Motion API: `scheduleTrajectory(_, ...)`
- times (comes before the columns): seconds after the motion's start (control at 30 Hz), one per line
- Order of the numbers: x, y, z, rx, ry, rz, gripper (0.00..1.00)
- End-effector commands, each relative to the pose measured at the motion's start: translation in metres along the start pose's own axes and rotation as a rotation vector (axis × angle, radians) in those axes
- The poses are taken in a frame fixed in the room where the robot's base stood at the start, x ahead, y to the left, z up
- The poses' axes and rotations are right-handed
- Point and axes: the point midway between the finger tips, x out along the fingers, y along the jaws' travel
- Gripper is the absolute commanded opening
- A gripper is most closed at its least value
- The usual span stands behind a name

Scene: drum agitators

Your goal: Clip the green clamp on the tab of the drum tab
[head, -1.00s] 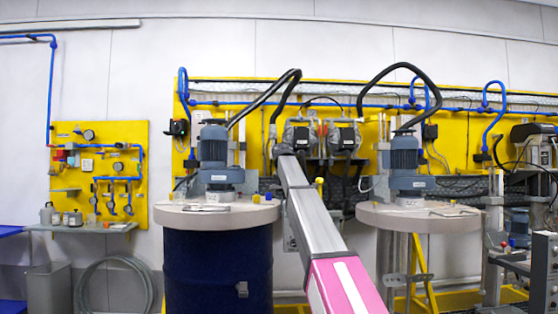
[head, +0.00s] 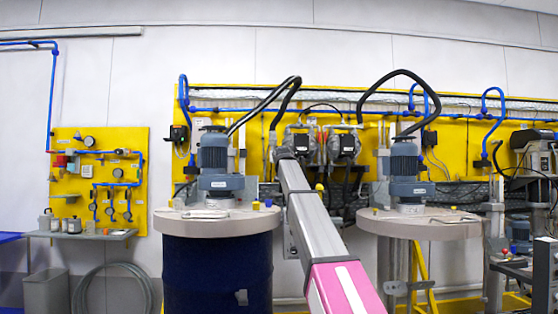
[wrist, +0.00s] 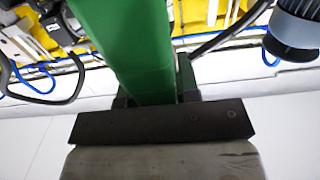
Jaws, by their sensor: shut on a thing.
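The green clamp (wrist: 125,50) fills the upper middle of the wrist view, close to the camera. My gripper (wrist: 155,97) is shut on it, with dark fingers at either side of its lower end. In the head view my arm stretches forward between the two agitators and hides the gripper and clamp. A dark blue drum (head: 215,265) stands left of my arm under a round pale lid (head: 185,224). No contact between clamp and tab is visible.
A grey motor (head: 214,160) stands on the drum lid beside small loose items. A second agitator motor (head: 404,160) stands on another lid (head: 425,228) to the right. Yellow panels with blue pipes line the wall. A shelf (head: 80,236) and grey bin (head: 46,291) are at left.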

Motion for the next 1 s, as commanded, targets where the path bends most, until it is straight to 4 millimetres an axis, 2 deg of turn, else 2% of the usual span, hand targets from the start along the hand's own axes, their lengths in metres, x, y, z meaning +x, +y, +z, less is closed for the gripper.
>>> scheduleTrajectory(0.7, -0.075, 0.000, 0.001, 0.000, 0.001, 0.000, 0.06)
scheduleTrajectory(1.0, -0.080, 0.000, 0.000, 0.000, 0.000, 0.000, 0.06)
